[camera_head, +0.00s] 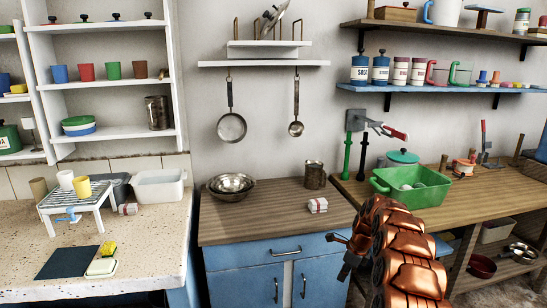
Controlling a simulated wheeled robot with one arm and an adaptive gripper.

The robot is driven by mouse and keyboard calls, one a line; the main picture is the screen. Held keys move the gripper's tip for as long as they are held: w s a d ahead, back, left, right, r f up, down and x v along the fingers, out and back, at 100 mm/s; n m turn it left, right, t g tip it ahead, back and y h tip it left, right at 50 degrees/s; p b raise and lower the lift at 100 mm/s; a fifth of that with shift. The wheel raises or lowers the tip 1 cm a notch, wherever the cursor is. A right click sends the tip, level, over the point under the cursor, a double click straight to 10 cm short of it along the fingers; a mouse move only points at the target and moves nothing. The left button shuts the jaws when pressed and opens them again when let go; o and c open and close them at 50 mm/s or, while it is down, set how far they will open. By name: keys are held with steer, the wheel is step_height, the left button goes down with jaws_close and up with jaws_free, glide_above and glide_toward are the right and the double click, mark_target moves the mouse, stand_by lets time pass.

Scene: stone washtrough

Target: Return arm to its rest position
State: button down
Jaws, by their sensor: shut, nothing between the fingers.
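My copper-coloured arm rises from the bottom edge, right of centre, folded in front of the blue cabinet. My gripper (346,250) is the dark part at the left of the arm. It is small and partly hidden by the arm links, but it looks shut and empty. It hangs in front of the cabinet's right side, below the wooden counter edge in the picture, and does not visibly touch anything.
The wooden counter (265,215) holds metal bowls (231,186), a metal mug (315,174) and a white bundle (318,205). A green basin (411,188) stands behind my arm. The stone counter (150,235) at left holds a rack (75,198) with cups. Floor shows at lower right.

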steer(key=s+a+r+n+g+p, duration=0.1)
steer(key=s+a+r+n, duration=0.25)
steer(key=s+r, duration=0.4)
steer(key=s+a+r+n+p, duration=0.1)
steer(key=s+a+r+n, duration=0.1)
steer(key=s+r+n, duration=0.5)
steer(key=s+a+r+n+g+p, duration=0.1)
steer(key=s+a+r+n, duration=0.15)
steer(key=s+r, duration=0.45)
steer(key=s+d+r+n+h+p, duration=0.1)
steer(key=s+n, duration=0.4)
steer(key=s, duration=1.1)
steer(key=s+d+r+n+h+p, duration=0.1)
steer(key=s+n, duration=0.4)
steer(key=s, duration=1.1)
steer(key=shift+s+d+r+g+h, duration=0.25)
steer(key=shift+d+g+h, duration=0.1)
steer(key=shift+h, duration=0.15)
steer(key=shift+d, duration=0.1)
